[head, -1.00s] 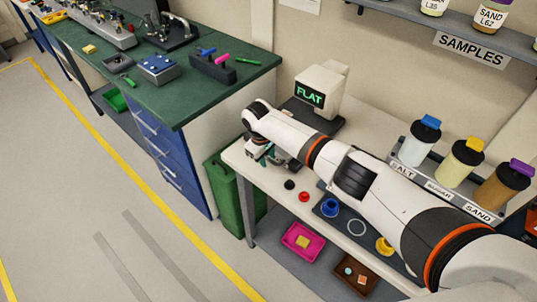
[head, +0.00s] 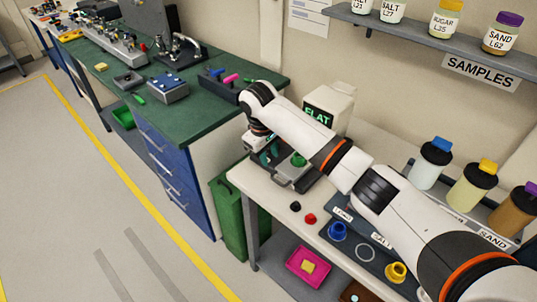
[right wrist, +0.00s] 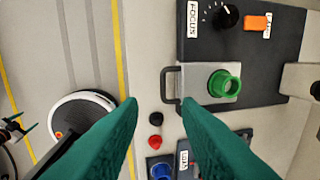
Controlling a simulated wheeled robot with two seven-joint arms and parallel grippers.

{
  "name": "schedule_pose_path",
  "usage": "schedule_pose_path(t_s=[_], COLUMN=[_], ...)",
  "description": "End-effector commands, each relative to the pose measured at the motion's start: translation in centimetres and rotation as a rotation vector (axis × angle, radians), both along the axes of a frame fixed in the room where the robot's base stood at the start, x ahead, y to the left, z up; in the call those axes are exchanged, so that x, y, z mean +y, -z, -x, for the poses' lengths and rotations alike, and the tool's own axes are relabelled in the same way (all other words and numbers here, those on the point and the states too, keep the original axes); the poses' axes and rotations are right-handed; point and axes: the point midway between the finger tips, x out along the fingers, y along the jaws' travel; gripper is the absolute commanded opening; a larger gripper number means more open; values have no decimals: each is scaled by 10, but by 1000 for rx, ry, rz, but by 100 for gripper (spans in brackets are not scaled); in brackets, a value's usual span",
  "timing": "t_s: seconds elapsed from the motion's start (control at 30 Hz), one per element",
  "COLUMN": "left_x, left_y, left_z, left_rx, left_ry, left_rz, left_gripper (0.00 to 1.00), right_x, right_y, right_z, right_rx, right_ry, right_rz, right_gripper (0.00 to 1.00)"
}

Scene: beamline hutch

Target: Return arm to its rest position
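My right arm reaches in from the right of the head view, over the white bench (head: 265,186). Its gripper (head: 266,148) is near the bench's far left end, beside the device with the FLAT screen (head: 319,117), partly hidden by the wrist. In the right wrist view its two teal fingers (right wrist: 159,103) are spread, with nothing held between them. A green ring-shaped piece (right wrist: 222,83) sits on a grey handled plate just right of the right fingertip. A small dark arm end with teal tips (right wrist: 18,127) at the left edge appears to be my left gripper.
Black and red caps (head: 310,219) lie on the bench near a dark tray with a blue cup (head: 337,231) and a yellow cup (head: 396,271). Lidded jars (head: 432,163) stand at right under the SAMPLES shelf (head: 440,48). A green bin (head: 238,215) stands left; the floor is clear.

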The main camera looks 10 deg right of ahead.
Motion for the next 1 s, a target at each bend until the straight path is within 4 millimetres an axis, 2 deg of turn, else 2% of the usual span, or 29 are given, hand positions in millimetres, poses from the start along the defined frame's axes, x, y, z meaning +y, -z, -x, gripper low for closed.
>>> schedule_pose_path(t_s=[0.17,0.53,0.67,0.77,0.9,1.0], left_x=[0,0,0,0,0,1], left_y=[1,1,1,1,1,1], left_z=[-1,-1,-1,-1,-1,-1], left_rx=[-2,-2,-2,-2,-2,-2], left_ry=[0,1,1,1,1,1], left_rz=[0,0,0,0,-1,-1], left_gripper=[71,71,71,71,71,71], right_x=[1,1,6,19,37,40], right_y=[-6,-6,6,33,79,103], right_z=[1,1,9,31,84,125], right_rx=[1,1,7,14,10,-9], right_ry=[-1,-1,-12,-36,-52,-27], right_rz=[-1,-1,-17,-64,-177,-258], right_gripper=[31,31,31,31,31,31])
